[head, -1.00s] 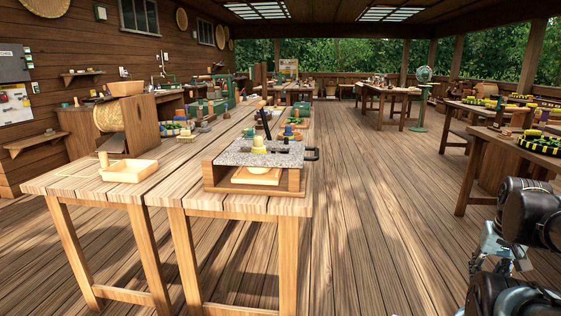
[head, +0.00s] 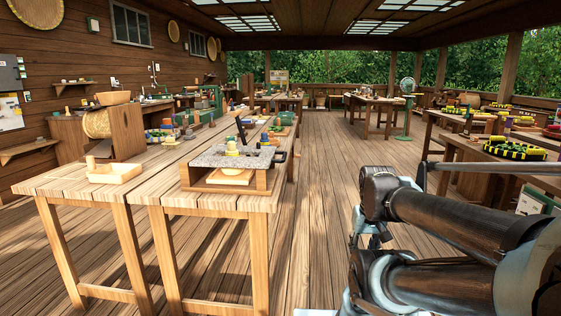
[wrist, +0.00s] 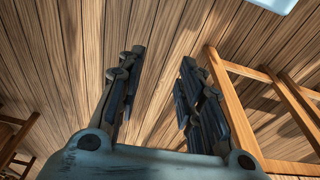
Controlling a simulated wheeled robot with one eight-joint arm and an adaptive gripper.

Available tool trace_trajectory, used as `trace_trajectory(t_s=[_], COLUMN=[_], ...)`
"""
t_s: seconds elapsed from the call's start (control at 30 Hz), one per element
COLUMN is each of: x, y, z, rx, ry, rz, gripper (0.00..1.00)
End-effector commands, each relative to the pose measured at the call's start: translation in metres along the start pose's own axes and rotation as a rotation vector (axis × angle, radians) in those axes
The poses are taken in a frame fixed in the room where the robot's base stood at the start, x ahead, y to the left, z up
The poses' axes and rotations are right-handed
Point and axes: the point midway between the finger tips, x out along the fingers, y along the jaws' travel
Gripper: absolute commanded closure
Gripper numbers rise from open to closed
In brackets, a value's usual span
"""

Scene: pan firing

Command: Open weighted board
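The weighted board (head: 212,158) is a grey speckled slab lying flat on a low wooden box (head: 262,182) near the front end of the long table. A yellow weight (head: 232,150) sits on top of the slab. A black handle (head: 281,157) sticks out at its right side. A pale round piece lies in the box's open front, under the slab. My gripper (wrist: 161,58) is open and empty in the wrist view, over the plank floor, with table legs to its right. The gripper itself is not identifiable in the head view; my arm fills the lower right, away from the board.
The long wooden table (head: 160,203) also holds a small wooden tray (head: 114,174) to the left and several tools further back. Other tables with goods stand at the right, beyond my arm. The plank floor (head: 325,180) between is clear.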

Motion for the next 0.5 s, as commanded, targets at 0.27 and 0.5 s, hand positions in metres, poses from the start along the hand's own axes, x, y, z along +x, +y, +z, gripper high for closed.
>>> trace_trajectory(t_s=[0.27,0.5], x=[-0.007,-0.026], y=[-0.001,-0.032], z=[0.006,-0.021], rx=[0.002,0.043], ry=[0.009,-0.024], rz=[-0.006,-0.107], gripper=[0.66,0.66])
